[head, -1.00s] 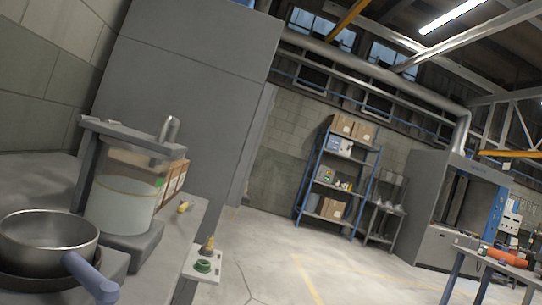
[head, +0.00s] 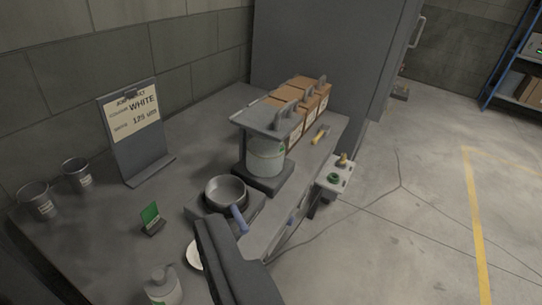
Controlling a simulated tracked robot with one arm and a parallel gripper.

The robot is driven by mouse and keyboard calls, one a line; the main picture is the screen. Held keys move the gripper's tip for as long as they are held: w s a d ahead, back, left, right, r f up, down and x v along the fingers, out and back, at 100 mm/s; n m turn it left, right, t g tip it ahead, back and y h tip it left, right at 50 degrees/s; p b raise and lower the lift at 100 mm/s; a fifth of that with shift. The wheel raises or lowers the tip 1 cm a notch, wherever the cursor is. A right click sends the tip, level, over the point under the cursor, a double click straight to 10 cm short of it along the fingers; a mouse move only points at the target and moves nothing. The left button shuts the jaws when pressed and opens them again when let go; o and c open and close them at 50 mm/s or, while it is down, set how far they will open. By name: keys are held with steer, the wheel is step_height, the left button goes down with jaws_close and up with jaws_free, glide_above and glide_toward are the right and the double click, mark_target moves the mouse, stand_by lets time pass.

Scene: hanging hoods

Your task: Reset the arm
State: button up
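My gripper is not in view, so its fingers and anything they hold cannot be seen. A dark grey, angular bar rises from the bottom edge in front of the bench; it looks like part of my own arm or body, but I cannot be sure. The view looks down on a grey workbench (head: 110,215) along a block wall.
The bench holds a pan (head: 226,190), a clear vessel in a grey stand (head: 264,122), cardboard boxes (head: 310,100), a sign (head: 140,130), metal cups (head: 38,201) and a bottle (head: 163,287). A button box (head: 336,178) juts from the front edge. Floor (head: 420,230) at right is clear.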

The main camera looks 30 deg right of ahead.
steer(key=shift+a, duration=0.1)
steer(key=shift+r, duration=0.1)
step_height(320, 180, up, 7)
steer(key=p, duration=0.7)
